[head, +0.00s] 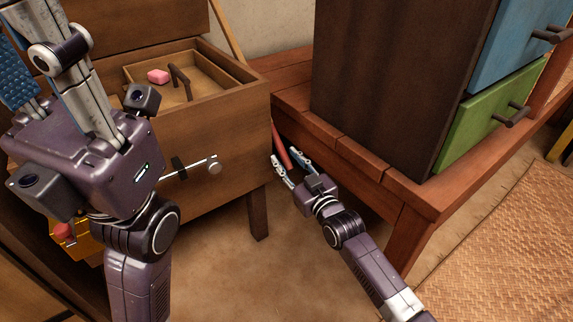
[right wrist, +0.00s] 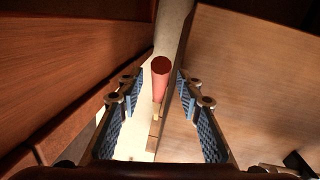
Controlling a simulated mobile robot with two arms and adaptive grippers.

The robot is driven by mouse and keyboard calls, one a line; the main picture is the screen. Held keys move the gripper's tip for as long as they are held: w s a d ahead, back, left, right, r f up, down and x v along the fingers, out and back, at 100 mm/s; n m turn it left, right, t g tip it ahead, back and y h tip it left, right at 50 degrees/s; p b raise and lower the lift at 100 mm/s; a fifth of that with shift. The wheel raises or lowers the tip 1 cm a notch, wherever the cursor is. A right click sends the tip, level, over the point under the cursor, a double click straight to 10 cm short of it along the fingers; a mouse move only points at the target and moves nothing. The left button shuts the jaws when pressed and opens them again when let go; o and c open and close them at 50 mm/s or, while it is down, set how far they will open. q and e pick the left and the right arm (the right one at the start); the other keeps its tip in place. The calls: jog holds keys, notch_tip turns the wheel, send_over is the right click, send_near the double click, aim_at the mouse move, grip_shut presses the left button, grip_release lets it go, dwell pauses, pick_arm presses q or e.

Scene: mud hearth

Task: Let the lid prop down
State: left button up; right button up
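The wooden chest (head: 235,130) stands with its lid (head: 120,18) raised. A slim light wooden strip, apparently the lid prop (head: 227,32), rises beside its right back corner; its upper end is out of view. My right gripper (head: 287,160) is open in the gap between chest and bench, by a red rod (head: 281,146). In the right wrist view the rod's round end (right wrist: 161,66) lies between the two blue-padded fingers, with space on both sides. Whether the rod joins the prop is hidden. My left gripper (head: 58,62) is open and empty at the left, before the chest.
A red-brown bench (head: 380,180) bears a drawer cabinet (head: 385,80) close on the right. A metal latch rod (head: 195,168) sticks out of the chest front.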

jog(key=shift+w+a, duration=0.1)
jog(key=shift+w, duration=0.1)
grip_shut()
dwell(0.3)
